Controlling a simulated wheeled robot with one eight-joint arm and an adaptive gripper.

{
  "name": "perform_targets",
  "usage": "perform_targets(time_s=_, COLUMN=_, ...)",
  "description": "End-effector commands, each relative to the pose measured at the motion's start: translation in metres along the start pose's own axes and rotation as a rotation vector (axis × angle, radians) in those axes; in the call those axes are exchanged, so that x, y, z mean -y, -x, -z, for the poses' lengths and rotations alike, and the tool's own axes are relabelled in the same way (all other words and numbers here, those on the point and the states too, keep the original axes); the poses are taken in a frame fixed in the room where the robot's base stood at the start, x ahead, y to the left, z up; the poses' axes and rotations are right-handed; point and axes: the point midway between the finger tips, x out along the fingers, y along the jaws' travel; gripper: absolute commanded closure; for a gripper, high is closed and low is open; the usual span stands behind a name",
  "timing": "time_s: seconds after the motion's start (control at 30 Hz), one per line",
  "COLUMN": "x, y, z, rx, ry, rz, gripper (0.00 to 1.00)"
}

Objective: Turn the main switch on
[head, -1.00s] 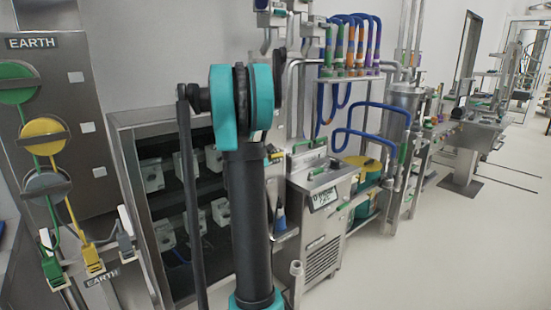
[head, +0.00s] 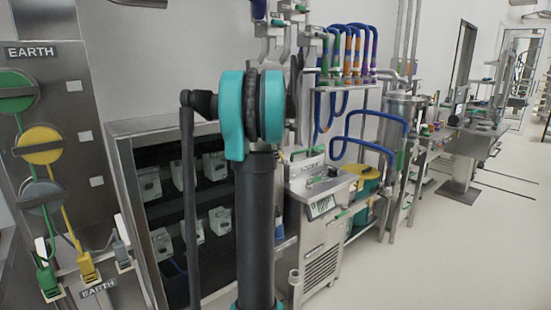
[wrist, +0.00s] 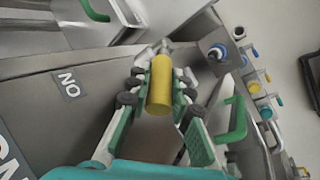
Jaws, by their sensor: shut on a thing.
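In the wrist view, my gripper (wrist: 160,80) has its green-and-grey fingers on both sides of a yellow cylindrical handle (wrist: 159,88) and is shut on it. The handle stands out from the metal equipment. A grey panel with an "ON" label (wrist: 68,84) is to its left; part of a larger dark label is cut off at the lower left edge. I take the handle to be the main switch's, but its base is largely hidden. In the head view, my arm fills the middle, and I cannot make out the gripper or handle there.
A panel marked EARTH (head: 75,100) with green, yellow and grey round knobs stands at left. A shelf cabinet (head: 125,170) is behind my arm. A metal unit (head: 322,250) stands right of it.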

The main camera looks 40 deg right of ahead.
Motion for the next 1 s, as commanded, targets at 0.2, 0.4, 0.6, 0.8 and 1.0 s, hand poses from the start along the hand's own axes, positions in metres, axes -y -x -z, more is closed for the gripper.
perform_targets(time_s=0.2, x=-0.014, y=0.001, z=-0.01, rx=-0.112, ry=-0.062, rz=0.158, gripper=1.0)
perform_targets(time_s=0.4, x=-0.023, y=-0.001, z=-0.017, rx=-0.211, ry=-0.113, rz=0.296, gripper=1.0)
perform_targets(time_s=0.6, x=-0.029, y=-0.004, z=-0.022, rx=-0.291, ry=-0.154, rz=0.408, gripper=1.0)
perform_targets(time_s=0.8, x=-0.033, y=-0.006, z=-0.026, rx=-0.345, ry=-0.181, rz=0.485, gripper=1.0)
perform_targets(time_s=1.0, x=-0.035, y=-0.007, z=-0.028, rx=-0.372, ry=-0.195, rz=0.524, gripper=1.0)
